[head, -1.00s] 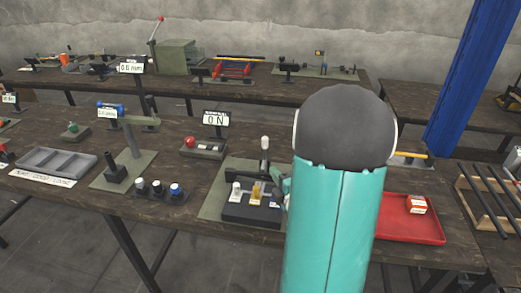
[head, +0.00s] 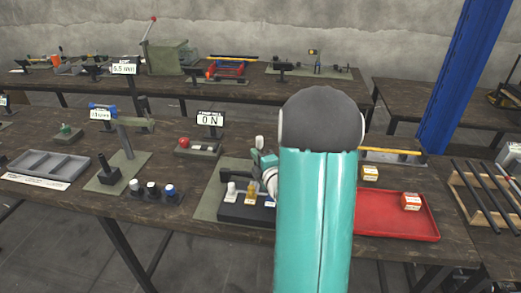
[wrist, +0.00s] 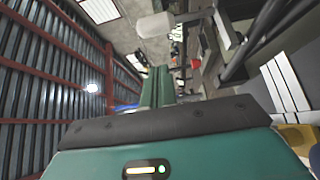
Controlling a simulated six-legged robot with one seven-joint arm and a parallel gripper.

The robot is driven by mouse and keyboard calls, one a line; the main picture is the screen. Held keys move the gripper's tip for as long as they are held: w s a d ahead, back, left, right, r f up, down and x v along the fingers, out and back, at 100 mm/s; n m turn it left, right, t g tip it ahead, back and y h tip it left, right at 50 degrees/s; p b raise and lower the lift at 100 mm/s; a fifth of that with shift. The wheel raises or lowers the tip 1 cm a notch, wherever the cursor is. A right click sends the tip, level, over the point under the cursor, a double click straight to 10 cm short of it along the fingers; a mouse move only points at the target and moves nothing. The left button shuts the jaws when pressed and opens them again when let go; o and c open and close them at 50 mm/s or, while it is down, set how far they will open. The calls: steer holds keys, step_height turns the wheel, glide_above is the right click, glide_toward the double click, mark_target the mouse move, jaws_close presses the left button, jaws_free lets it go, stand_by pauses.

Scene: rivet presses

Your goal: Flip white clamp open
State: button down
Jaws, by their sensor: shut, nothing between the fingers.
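A lever with a white rounded tip (head: 260,142) stands up behind a black block (head: 243,212) in the head view. The block carries a white piece (head: 231,188), a yellow piece (head: 250,193) and a blue-marked piece at its right. The fingertips are hidden in the head view. In the wrist view the white tip (wrist: 155,25) shows ahead of my gripper (wrist: 158,70), whose green fingers look side by side and shut. I cannot tell whether they touch the lever.
A red tray (head: 385,222) with an orange-white box (head: 411,201) lies right of my arm. A yellow-white box (head: 370,174) is behind it. An ON sign (head: 210,119) with a red button (head: 184,142) stands behind the clamp.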

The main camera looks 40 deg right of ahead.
mark_target(261, 148)
steer(key=d, duration=0.1)
steer(key=w+d, duration=0.1)
steer(key=d, duration=0.1)
steer(key=shift+w+d, duration=0.25)
steer(key=shift+w, duration=0.15)
steer(key=shift+d+r, duration=0.1)
